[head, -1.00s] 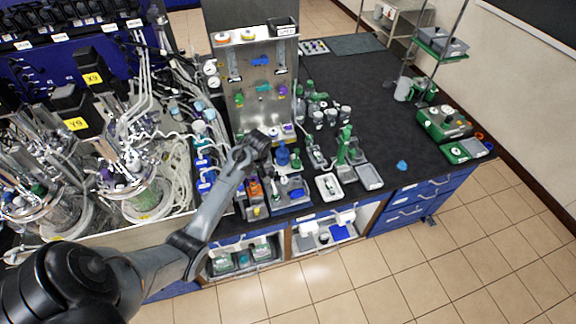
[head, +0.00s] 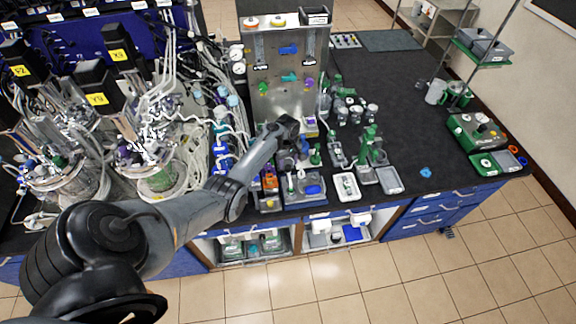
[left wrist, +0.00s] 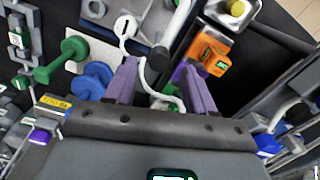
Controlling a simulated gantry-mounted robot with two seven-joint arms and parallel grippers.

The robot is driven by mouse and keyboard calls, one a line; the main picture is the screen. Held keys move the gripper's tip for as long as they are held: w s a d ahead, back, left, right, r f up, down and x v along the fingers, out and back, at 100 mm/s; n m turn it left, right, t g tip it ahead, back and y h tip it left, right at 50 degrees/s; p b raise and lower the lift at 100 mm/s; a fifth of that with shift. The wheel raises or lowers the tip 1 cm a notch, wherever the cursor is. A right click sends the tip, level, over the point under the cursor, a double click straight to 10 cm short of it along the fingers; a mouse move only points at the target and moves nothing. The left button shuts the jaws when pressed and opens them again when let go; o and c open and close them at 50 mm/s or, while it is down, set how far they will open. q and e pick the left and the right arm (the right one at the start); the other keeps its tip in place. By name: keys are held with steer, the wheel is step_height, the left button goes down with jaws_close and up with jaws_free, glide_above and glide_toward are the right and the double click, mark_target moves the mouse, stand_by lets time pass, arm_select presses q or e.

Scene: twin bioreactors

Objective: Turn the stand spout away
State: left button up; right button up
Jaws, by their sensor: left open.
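My left gripper (head: 288,128) is over the bench's front half, just in front of the upright steel panel. In the left wrist view, its two purple fingers (left wrist: 165,82) are apart, with a thin white tube (left wrist: 149,78) showing between them. A grey rod with a pale end (left wrist: 177,32) lies just beyond the fingertips; it may be the stand spout, but I cannot tell for sure. An orange box with a display (left wrist: 210,58) is right of it. A grey stand base with blue parts (head: 306,200) sits below the gripper. My right gripper is out of view.
The steel panel (head: 290,75) stands behind the gripper. Glass vessels (head: 160,175) and tubing crowd the left. A green-handled part (left wrist: 62,60) and a blue knob (left wrist: 98,75) are close left of the fingers. The dark bench top (head: 410,110) is mostly clear toward the right.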

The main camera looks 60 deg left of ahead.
mark_target(289, 177)
arm_select(q)
steer(key=shift+f+b, duration=0.3)
steer(key=shift+f, duration=1.1)
jaws_close()
